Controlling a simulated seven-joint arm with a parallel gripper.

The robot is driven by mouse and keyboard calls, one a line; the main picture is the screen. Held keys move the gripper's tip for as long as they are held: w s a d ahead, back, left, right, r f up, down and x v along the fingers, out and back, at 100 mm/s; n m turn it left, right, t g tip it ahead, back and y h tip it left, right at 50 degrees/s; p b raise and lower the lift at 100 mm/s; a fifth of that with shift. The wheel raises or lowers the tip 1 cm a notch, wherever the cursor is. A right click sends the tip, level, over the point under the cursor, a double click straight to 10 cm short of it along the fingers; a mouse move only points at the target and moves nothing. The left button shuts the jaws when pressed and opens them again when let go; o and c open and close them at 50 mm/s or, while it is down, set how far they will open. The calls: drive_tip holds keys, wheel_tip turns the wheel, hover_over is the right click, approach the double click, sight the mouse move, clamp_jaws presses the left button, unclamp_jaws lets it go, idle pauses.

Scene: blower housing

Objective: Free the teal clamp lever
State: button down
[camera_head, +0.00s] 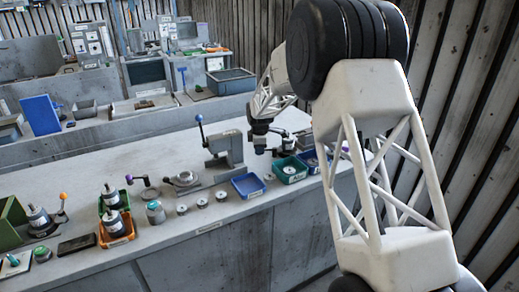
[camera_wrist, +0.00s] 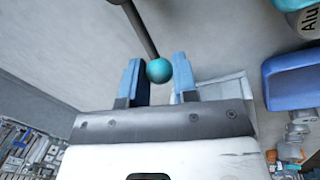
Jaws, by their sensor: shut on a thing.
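The teal clamp lever shows in the wrist view as a dark rod ending in a teal ball (camera_wrist: 159,70). The rod runs from the ball up toward the top left edge. My gripper (camera_wrist: 158,80) has its two blue fingers on either side of the ball and is shut on it. In the head view my gripper (camera_head: 262,145) is low over the far right part of the bench, and I cannot make out the lever there. The clamp that the lever belongs to is outside the wrist view.
A grey press with a blue-knobbed lever (camera_head: 199,118) stands left of my gripper. A blue tray (camera_head: 248,185) and a green tray (camera_head: 290,169) lie along the front edge. A blue tray (camera_wrist: 292,80) is right of the fingers in the wrist view. Several small parts line the bench.

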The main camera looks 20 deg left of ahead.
drive_tip(key=w+m, duration=0.1)
drive_tip(key=m, duration=0.1)
drive_tip(key=w+a+m, duration=0.1)
drive_tip(key=m, duration=0.1)
drive_tip(key=shift+w+a+h, duration=0.1)
drive_tip(key=shift+h, duration=0.3)
drive_tip(key=w+m, duration=0.2)
drive_tip(key=m, duration=0.1)
drive_tip(key=shift+w+a+m+h, duration=0.1)
drive_tip(key=shift+a+m+h, duration=0.1)
drive_tip(key=shift+m+h, duration=0.1)
drive_tip(key=w+m, duration=0.2)
drive_tip(key=m, duration=0.2)
drive_tip(key=shift+w+d+h, duration=0.25)
drive_tip(key=shift+w+h, duration=0.15)
drive_tip(key=shift+w+d+m+g, duration=0.25)
drive_tip(key=shift+w+m, duration=0.2)
drive_tip(key=shift+m, duration=0.55)
drive_tip(key=shift+w+d+m+g, duration=0.15)
drive_tip(key=shift+w+d+m, duration=0.25)
drive_tip(key=shift+m, duration=0.6)
drive_tip(key=shift+w, duration=0.1)
drive_tip(key=c, duration=0.9)
unclamp_jaws()
drive_tip(key=shift+r, duration=0.1)
wheel_tip(320, 180, up, 8)
drive_tip(key=a, duration=0.1)
drive_tip(key=shift+s+a+f, duration=0.2)
drive_tip(key=shift+s+f, duration=0.05)
drive_tip(key=shift+s, duration=0.2)
